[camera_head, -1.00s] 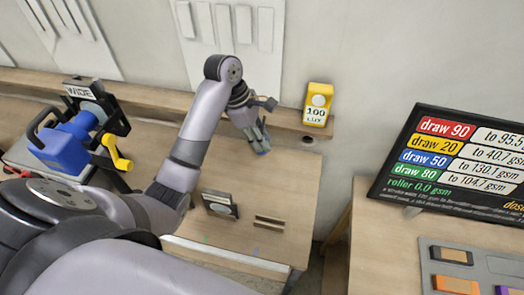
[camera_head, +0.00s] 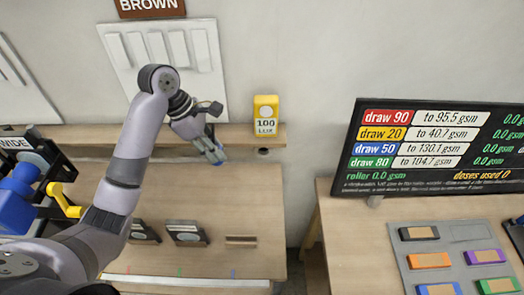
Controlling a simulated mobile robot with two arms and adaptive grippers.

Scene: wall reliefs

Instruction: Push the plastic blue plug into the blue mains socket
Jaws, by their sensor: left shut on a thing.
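My left gripper (camera_head: 214,150) hangs in front of the wall shelf, near the middle of the view, with its fingers pointing down. It is shut on a small blue thing (camera_head: 217,159), which I take to be the blue plug. The fingers hide most of it, so its shape and tilt cannot be made out. I cannot pick out a blue mains socket in this view. My right gripper is not in view.
A yellow lux meter (camera_head: 265,116) stands on the shelf (camera_head: 240,136), right of the gripper. A blue machine with a yellow crank (camera_head: 65,200) is at the left. A dosing board (camera_head: 430,145) and tray of coloured blocks (camera_head: 455,262) are at the right.

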